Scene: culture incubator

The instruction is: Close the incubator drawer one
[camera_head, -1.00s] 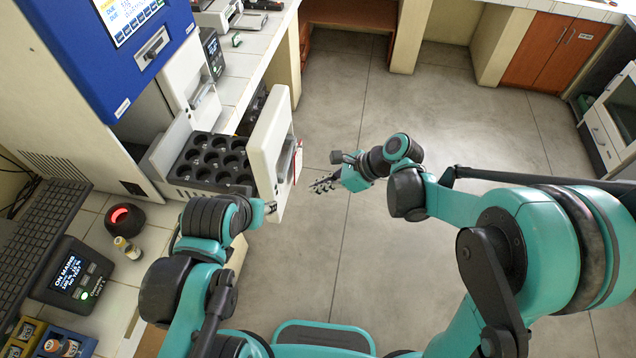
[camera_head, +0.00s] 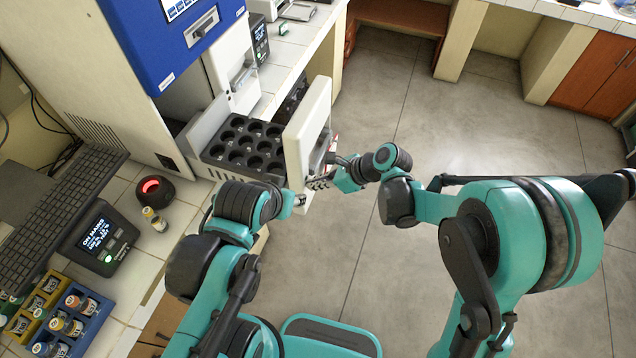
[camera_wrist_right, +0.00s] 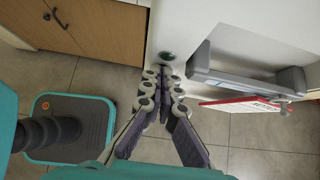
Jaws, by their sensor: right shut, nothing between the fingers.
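The incubator (camera_head: 130,60) stands at the left with its lower drawer pulled out. The drawer holds a black tray (camera_head: 216,158) with several round wells. Its thick white front panel (camera_head: 303,128) faces right. In the right wrist view the panel (camera_wrist_right: 185,25) carries a grey bar handle (camera_wrist_right: 245,86) with a red-and-white tag below it. My right gripper (camera_head: 314,184) is shut and empty at the panel's outer face, left of the handle in the wrist view (camera_wrist_right: 166,74); contact is unclear. My left gripper (camera_head: 299,201) is by the panel's near lower corner, its fingers mostly hidden.
A closed white drawer front (camera_head: 232,65) sits behind the open one. On the counter are a keyboard (camera_head: 60,210), a small display unit (camera_head: 97,238), a red-lit black device (camera_head: 152,188), a vial (camera_head: 154,219) and vial racks (camera_head: 88,325). The floor (camera_head: 400,280) at right is clear.

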